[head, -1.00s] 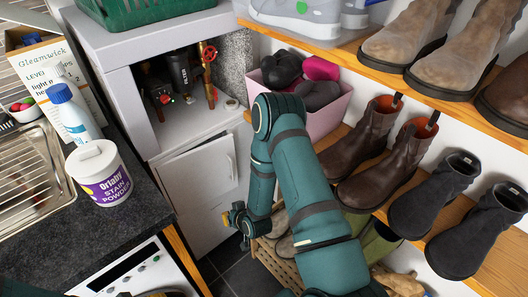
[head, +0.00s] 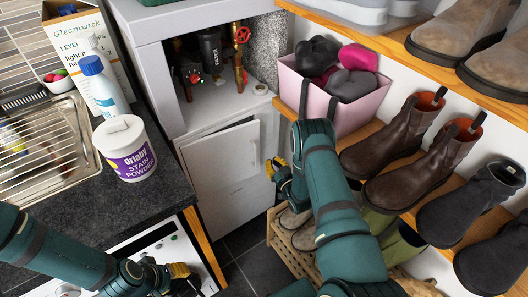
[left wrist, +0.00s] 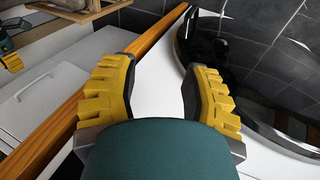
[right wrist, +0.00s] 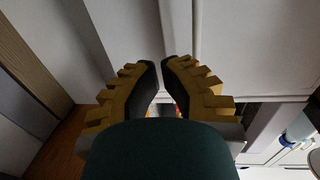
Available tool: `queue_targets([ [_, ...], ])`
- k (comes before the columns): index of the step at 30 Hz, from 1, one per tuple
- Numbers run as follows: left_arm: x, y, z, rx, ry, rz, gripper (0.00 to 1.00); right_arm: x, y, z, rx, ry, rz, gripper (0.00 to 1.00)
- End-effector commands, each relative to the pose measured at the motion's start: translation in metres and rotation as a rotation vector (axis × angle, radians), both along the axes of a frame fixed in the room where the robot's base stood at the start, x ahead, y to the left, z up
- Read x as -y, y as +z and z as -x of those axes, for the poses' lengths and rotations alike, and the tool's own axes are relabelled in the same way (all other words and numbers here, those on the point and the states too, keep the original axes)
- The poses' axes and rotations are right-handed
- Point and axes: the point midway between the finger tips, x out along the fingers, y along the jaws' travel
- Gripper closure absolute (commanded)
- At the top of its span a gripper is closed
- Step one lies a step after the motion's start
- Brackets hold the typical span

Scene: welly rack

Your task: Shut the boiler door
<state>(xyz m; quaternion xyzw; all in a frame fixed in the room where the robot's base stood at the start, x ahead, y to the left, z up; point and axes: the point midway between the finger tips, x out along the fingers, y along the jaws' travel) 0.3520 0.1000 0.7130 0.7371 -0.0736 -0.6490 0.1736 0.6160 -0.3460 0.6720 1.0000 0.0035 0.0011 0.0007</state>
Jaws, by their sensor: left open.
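The boiler door (head: 222,183) is a pale panel with a bar handle, low on the boiler cabinet. A dark gap along its top shows it ajar. It also shows in the left wrist view (left wrist: 75,85). My right gripper (head: 277,167) is just right of the door's handle side; I cannot tell whether it touches. In the right wrist view its fingertips (right wrist: 162,62) are close together with a narrow gap, beside pale panels, with nothing clearly held. My left gripper (head: 185,272) is open and empty in front of the white washing machine (left wrist: 155,75), as the left wrist view (left wrist: 160,85) shows.
The boiler's upper compartment has pipes and a red valve (head: 242,33). The dark worktop (head: 160,195) with a stain powder tub (head: 126,150) is left. The boot rack (head: 365,130) with a pink bin (head: 345,108) is right. Dark floor (head: 255,262) is clear between them.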

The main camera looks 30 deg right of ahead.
Motion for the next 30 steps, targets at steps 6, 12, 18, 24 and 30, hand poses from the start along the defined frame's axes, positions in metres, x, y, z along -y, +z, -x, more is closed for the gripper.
queue_targets([
  [6, 0.000, -0.011, -0.002, 0.005, 0.001, -0.001, 0.53, -0.001, -0.001, -0.042, 0.001, 0.001, 0.000, 1.00],
  [12, 0.000, -0.018, -0.003, 0.008, 0.002, -0.001, 0.53, -0.001, -0.002, -0.068, 0.000, 0.000, -0.001, 1.00],
  [18, 0.000, -0.019, -0.004, 0.009, 0.003, -0.002, 0.53, -0.001, -0.001, -0.078, -0.002, -0.001, -0.001, 1.00],
  [24, -0.001, -0.019, -0.004, 0.009, 0.003, -0.002, 0.53, 0.000, 0.000, -0.078, -0.002, -0.001, -0.001, 1.00],
  [30, -0.001, -0.019, -0.004, 0.009, 0.003, -0.002, 0.53, 0.000, 0.000, -0.078, -0.002, -0.003, -0.002, 1.00],
])
